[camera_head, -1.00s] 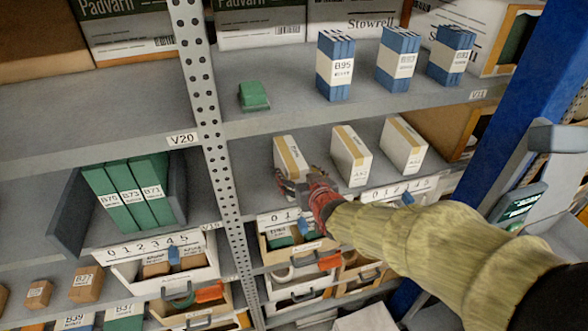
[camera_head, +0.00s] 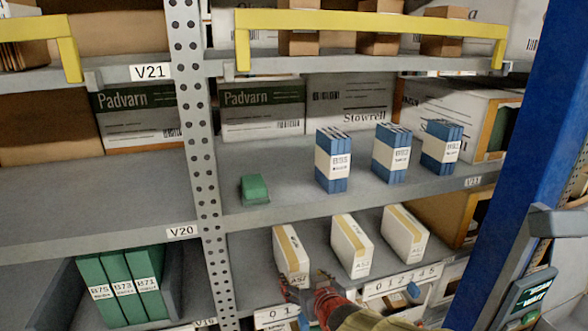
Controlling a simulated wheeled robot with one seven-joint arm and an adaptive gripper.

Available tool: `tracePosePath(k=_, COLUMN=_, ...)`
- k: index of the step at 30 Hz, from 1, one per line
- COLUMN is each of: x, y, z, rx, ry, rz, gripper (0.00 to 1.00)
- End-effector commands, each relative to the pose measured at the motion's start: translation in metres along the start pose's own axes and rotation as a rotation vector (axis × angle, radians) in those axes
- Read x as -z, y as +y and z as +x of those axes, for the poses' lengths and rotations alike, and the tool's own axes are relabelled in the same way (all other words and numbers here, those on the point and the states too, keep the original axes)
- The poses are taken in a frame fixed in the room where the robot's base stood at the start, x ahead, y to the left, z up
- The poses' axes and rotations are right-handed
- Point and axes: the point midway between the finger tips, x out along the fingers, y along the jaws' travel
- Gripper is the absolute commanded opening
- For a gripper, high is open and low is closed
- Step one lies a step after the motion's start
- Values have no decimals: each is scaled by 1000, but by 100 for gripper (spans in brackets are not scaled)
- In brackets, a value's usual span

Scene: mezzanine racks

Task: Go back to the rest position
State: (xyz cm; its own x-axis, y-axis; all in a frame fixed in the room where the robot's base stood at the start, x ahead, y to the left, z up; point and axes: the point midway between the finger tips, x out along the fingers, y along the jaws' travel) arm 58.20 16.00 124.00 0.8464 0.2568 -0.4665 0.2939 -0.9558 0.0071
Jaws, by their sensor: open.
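My gripper (camera_head: 306,290) is at the bottom middle of the head view, at the front edge of the shelf that holds three white boxes with tan stripes. Its fingers are open and sit just in front of the lower part of the left white box (camera_head: 292,256). I cannot tell whether they touch it. The middle white box (camera_head: 352,247) and the right white box (camera_head: 404,236) stand upright to the right, apart from the gripper. My forearm runs down out of the bottom of the picture.
Blue bundles (camera_head: 334,162) and a small green block (camera_head: 255,189) stand on the shelf above. A perforated grey post (camera_head: 205,150) rises left of the gripper, a blue upright (camera_head: 530,140) at right. Green binders (camera_head: 120,287) stand lower left. A screen device (camera_head: 530,292) is at lower right.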

Motion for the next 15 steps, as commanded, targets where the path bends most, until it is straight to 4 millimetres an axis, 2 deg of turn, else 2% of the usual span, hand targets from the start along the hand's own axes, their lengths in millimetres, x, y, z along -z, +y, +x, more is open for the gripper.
tracePosePath(k=3, x=-58, y=2, z=-11, rx=-9, ry=-197, rz=-1, gripper=68)
tracePosePath(k=5, x=-82, y=4, z=-28, rx=-15, ry=-301, rz=0, gripper=68)
tracePosePath(k=9, x=-124, y=17, z=-84, rx=-42, ry=-506, rz=21, gripper=68)
tracePosePath(k=15, x=-164, y=35, z=-174, rx=-85, ry=-695, rz=84, gripper=68)
